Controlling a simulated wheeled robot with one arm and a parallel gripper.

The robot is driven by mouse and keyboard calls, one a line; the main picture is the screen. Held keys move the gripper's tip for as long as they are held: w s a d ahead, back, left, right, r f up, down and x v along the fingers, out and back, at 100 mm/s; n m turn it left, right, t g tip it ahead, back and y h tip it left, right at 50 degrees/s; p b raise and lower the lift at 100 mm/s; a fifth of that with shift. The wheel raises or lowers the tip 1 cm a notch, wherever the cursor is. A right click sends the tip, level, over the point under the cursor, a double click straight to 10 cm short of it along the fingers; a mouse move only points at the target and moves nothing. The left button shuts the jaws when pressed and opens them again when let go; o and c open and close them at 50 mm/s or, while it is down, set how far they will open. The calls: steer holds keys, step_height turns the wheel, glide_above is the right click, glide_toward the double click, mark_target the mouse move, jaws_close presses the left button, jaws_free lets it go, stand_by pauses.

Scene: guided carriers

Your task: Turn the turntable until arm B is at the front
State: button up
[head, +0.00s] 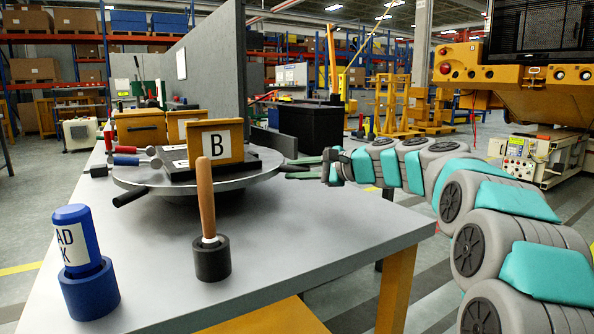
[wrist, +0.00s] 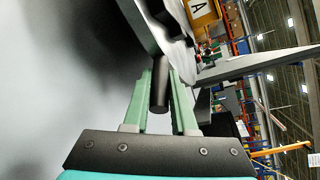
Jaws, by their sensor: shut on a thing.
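The turntable (head: 255,180) is a round grey disc on the table. A yellow plate marked B (head: 218,145) stands on its near side, facing the head camera. A black handle (head: 130,197) sticks out of the disc's front-left rim. My gripper (head: 290,168) reaches in from the right at the disc's right rim. In the wrist view its green fingers stand on both sides of another black rim handle (wrist: 159,92) and are shut on it. A yellow plate marked A (wrist: 199,9) shows at the top of the wrist view.
On the grey table (head: 300,255) in front stand a wooden-handled tool in a black holder (head: 212,260) and a blue cylinder (head: 75,240) in a blue holder. A tall grey panel (head: 215,70) rises behind the plate marked B. The table's front right is bare.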

jaws_close()
stand_by(0.9)
